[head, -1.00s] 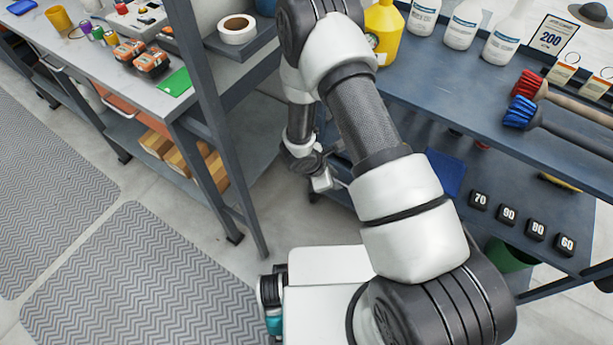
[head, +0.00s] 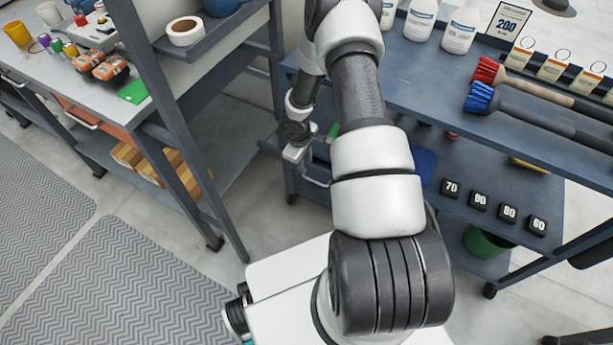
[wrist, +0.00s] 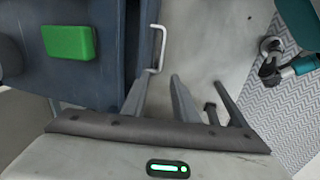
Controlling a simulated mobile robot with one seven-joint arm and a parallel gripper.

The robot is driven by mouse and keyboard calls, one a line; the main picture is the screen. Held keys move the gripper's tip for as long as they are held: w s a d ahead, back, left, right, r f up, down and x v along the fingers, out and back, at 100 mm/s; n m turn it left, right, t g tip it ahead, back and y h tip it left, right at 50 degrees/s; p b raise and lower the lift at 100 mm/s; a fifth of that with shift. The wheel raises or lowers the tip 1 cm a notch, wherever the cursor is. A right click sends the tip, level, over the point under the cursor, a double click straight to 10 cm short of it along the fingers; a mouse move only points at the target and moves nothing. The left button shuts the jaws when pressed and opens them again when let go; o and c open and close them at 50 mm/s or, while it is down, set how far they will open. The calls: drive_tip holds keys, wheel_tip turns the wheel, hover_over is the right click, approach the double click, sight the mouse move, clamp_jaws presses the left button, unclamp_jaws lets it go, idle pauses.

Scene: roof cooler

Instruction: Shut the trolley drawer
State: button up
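The dark blue trolley (head: 560,155) stands at the right in the head view. Its drawer is mostly hidden there behind my arm. The pale drawer handle (head: 316,181) shows just below my gripper. In the wrist view, the drawer (wrist: 105,75) appears pulled out, with a green block (wrist: 69,42) visible from above. The drawer handle (wrist: 160,48) sticks out from its right side. My gripper (wrist: 195,80) is open and empty, with its fingers apart near the handle's lower end. I cannot tell whether a finger touches it. In the head view my gripper (head: 296,152) hangs left of the drawer.
A grey workbench (head: 60,70) with tools and cups stands at the left, its upright posts near my arm. Brushes (head: 540,100), bottles (head: 458,25) and numbered black weights (head: 480,200) sit on the trolley. Bare floor lies between bench and trolley, with grey mats (head: 120,280) at the left.

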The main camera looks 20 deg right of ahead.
sight(308, 178)
drive_tip(key=f, duration=0.3)
drive_tip(key=d+f+b, duration=0.1)
drive_tip(key=f, duration=0.2)
drive_tip(key=w+f+b, duration=0.1)
drive_tip(key=f, duration=0.2)
drive_tip(key=shift+d+f, duration=0.2)
drive_tip(key=shift+f, duration=0.2)
clamp_jaws()
idle(0.9)
